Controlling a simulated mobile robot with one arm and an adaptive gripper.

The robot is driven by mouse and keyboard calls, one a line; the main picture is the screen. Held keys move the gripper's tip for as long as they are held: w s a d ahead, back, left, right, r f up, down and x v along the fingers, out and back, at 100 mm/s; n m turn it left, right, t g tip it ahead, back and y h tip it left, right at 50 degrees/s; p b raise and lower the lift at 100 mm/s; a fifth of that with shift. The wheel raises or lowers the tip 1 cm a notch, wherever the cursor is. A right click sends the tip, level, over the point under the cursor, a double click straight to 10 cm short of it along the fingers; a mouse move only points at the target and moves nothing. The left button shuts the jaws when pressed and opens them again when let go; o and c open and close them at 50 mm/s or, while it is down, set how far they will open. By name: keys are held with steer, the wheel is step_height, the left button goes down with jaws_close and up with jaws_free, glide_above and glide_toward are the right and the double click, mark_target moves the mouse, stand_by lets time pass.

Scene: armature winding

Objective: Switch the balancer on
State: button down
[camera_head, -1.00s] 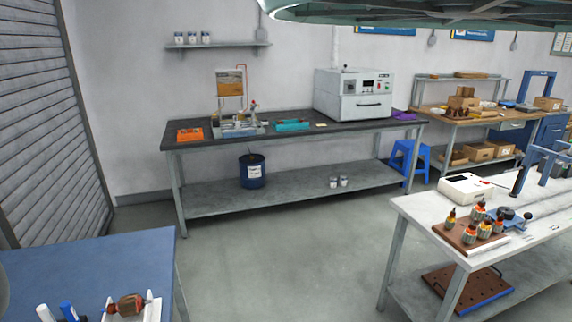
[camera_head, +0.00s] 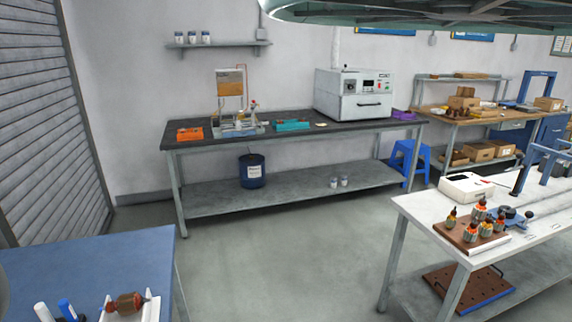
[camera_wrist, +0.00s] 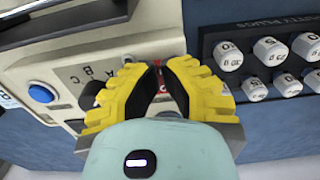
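A cream control panel fills the upper left of the wrist view, and I take it as part of the balancer (camera_wrist: 105,48). It has a blue round button (camera_wrist: 41,93) at its left and letters A, B and C. My gripper (camera_wrist: 156,70) is directly over the panel, its yellow-padded fingers brought together with only a narrow gap. A small red part shows between the fingertips. The fingers hide the panel there, so contact cannot be told. In the head view, a copper-wound armature (camera_head: 125,304) lies on a white stand on the blue bench (camera_head: 90,262).
A dark rack of white numbered plugs (camera_wrist: 270,50) stands close to the right of my gripper in the wrist view. A long dark-topped bench (camera_head: 290,133) is at the back. A white bench (camera_head: 420,210) stands at the right. The floor between is clear.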

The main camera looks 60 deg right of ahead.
steer(key=shift+f, duration=0.2)
steer(key=shift+r, duration=0.2)
steer(key=shift+r+p, duration=1.75)
steer(key=shift+r, duration=1.65)
